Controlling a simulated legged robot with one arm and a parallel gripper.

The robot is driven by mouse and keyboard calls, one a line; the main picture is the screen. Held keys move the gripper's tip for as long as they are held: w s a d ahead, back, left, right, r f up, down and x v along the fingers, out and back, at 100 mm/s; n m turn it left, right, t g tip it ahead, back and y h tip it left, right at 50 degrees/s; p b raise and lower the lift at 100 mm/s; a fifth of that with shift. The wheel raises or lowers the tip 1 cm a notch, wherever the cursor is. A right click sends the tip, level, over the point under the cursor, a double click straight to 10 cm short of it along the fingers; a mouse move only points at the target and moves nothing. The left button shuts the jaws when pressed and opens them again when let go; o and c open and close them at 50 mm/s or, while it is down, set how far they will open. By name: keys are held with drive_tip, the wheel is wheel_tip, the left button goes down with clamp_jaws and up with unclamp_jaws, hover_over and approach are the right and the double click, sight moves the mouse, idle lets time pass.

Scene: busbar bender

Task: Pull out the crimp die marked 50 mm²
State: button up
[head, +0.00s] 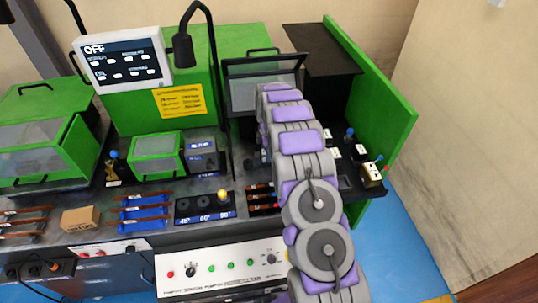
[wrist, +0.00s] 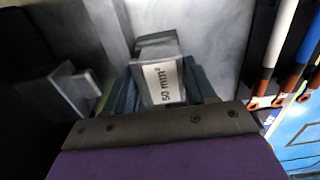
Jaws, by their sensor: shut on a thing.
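The crimp die marked 50 mm² (wrist: 163,82) is a grey block with a white label facing the wrist camera. It sits between the fingers of my gripper (wrist: 160,95), which is shut on it. The fingers show as dark blue-grey pieces on both sides of the label. I cannot tell whether the die is still seated in a slot behind it. In the head view my purple and grey arm hides the gripper and the die.
A grey block with a knob (wrist: 68,95) stands left of the die. Rods with white and blue sleeves (wrist: 287,40) lie close on the right. The bender bench has a green side panel (head: 385,110), a control panel (head: 122,60) and a cardboard box (head: 80,218).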

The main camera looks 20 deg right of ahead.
drive_tip(key=shift+r, duration=0.15)
drive_tip(key=shift+r+p, duration=0.55)
drive_tip(key=shift+r, duration=0.55)
drive_tip(key=shift+r, duration=0.4)
drive_tip(key=shift+r+p, duration=1.05)
drive_tip(key=shift+r, duration=1.4)
